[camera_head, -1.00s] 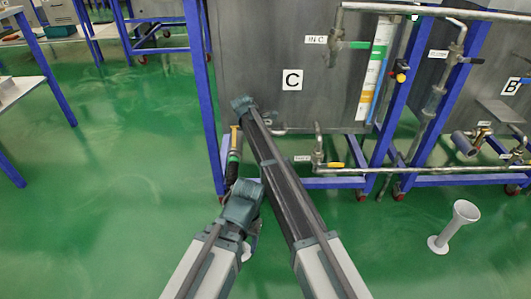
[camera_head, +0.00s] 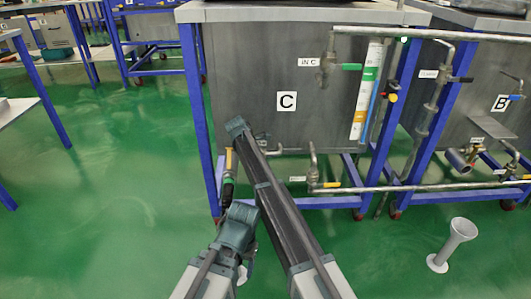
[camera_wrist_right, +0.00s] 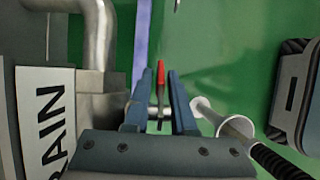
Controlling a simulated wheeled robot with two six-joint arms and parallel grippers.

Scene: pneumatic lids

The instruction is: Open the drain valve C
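The grey tank C (camera_head: 270,70) stands in a blue frame, with its C label (camera_head: 287,101) on the front. My right arm (camera_head: 275,195) reaches to the tank's lower left; its fingers are hidden in the head view. In the right wrist view, my right gripper (camera_wrist_right: 160,95) is open, with a red lever (camera_wrist_right: 160,78) between its fingers. I cannot tell whether they touch it. A label (camera_wrist_right: 45,120) reading "RAIN", partly cut off, sits beside a metal pipe (camera_wrist_right: 97,35) at the left.
A pipe with a yellow-handled valve (camera_head: 331,184) runs low to the right of my arm. A white funnel-shaped stand (camera_head: 455,240) is on the green floor at the right. Tank B (camera_head: 485,75) stands beyond. The floor (camera_head: 110,180) at the left is clear.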

